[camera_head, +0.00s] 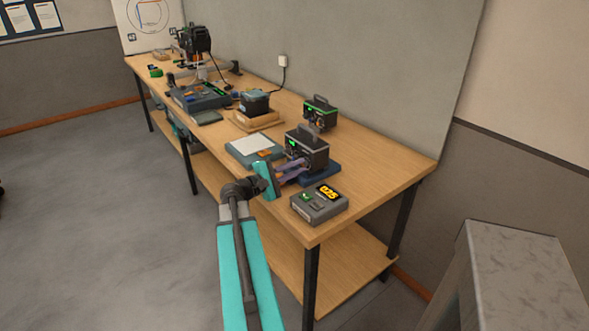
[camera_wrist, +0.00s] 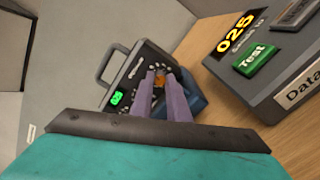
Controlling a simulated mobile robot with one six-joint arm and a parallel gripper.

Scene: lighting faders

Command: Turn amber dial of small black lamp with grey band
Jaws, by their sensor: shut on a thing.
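A small black lamp (camera_head: 307,148) with a carrying handle and a green display stands on a blue base (camera_head: 321,175) near the right end of the workbench. Its top edge looks greyish in the head view. In the wrist view the lamp (camera_wrist: 128,74) appears tilted, with its front facing me. My gripper (camera_head: 301,164) has purple fingers reaching to the lamp's front. In the wrist view my gripper (camera_wrist: 161,76) is shut on the amber dial (camera_wrist: 159,82), which shows between the fingertips. The fingers partly hide the dial and its markings.
A second black lamp (camera_head: 319,111) with green trim stands behind. A grey box (camera_head: 318,206) with a yellow "025" display and green Test button (camera_wrist: 255,59) is close on the right. A flat tray with a white sheet (camera_head: 254,144) lies left. The workbench's front edge (camera_head: 299,236) is near.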

